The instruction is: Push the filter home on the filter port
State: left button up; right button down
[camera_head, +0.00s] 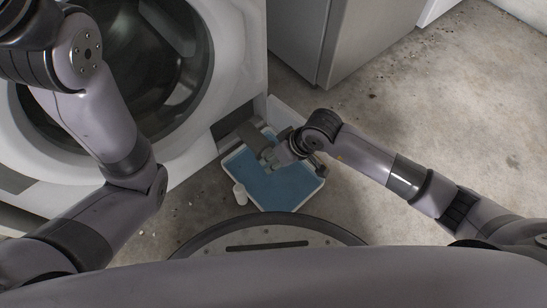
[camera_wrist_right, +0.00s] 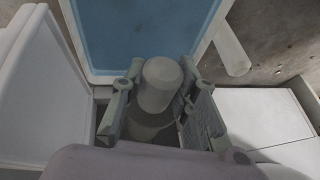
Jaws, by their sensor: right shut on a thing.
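My right gripper (camera_head: 266,156) is low in front of the washing machine (camera_head: 190,130), over the blue tray. In the right wrist view, its two fingers (camera_wrist_right: 160,108) are shut on the filter (camera_wrist_right: 161,82), a grey cylinder with a rounded end. The filter's darker lower part reaches down between the fingers. The filter port lies in the dark opening (camera_head: 232,118) at the machine's lower front corner. The gripper hides the port itself, so I cannot tell how deep the filter sits. My left gripper is out of view.
A shallow tray with a blue inside (camera_head: 285,190) lies on the floor below the opening. A white flap (camera_wrist_right: 35,85) stands open beside the opening. A grey cabinet (camera_head: 335,40) is behind; concrete floor is free at right.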

aim_at(251, 129)
jog(key=shift+w+a+f+b, duration=0.1)
jog(key=shift+w+a+b, duration=0.5)
jog(key=shift+w, duration=0.25)
jog(key=shift+w+a+b, duration=0.6)
jog(key=shift+w, duration=0.25)
jog(key=shift+w+a+b, duration=0.35)
jog(key=shift+w+a, duration=0.15)
jog(key=shift+w, duration=0.2)
jog(key=shift+b, duration=0.5)
jog(key=shift+w+a+b, duration=0.8)
jog(key=shift+w+b, duration=0.05)
jog(key=shift+w, duration=0.2)
dwell(0.4)
jog(key=shift+w+a+b, duration=0.35)
jog(key=shift+w+a, duration=0.45)
jog(key=shift+w, duration=0.3)
jog(key=shift+w+a, duration=0.8)
jog(key=shift+w, duration=0.25)
jog(key=shift+w+a, duration=0.75)
jog(key=shift+w, duration=0.3)
jog(key=c, duration=1.2)
grip_release()
